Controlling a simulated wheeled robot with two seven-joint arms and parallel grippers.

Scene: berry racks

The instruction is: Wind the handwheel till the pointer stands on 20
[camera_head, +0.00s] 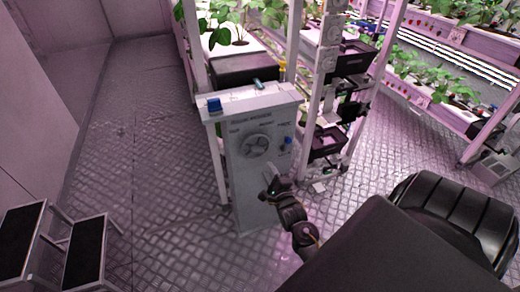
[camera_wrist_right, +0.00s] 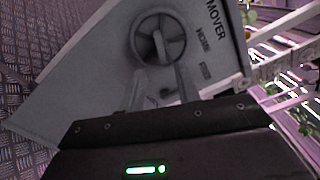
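The handwheel (camera_head: 257,146) is a grey spoked wheel on the front of a pale upright cabinet (camera_head: 250,193). It also shows in the right wrist view (camera_wrist_right: 161,38), beside lettering that includes "MOVER". My right gripper (camera_head: 270,170) is just below the wheel in the head view. In the right wrist view its two fingers (camera_wrist_right: 159,72) stand apart with the wheel beyond their tips, and nothing is seen held between them. Whether a fingertip touches the wheel cannot be told. A small dark mark shows between the fingers. No pointer or number 20 can be made out. My left gripper is not in view.
Plant racks (camera_head: 198,60) stand behind and to the right. Black-topped steps (camera_head: 85,250) stand at lower left. The patterned floor left of the cabinet is clear.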

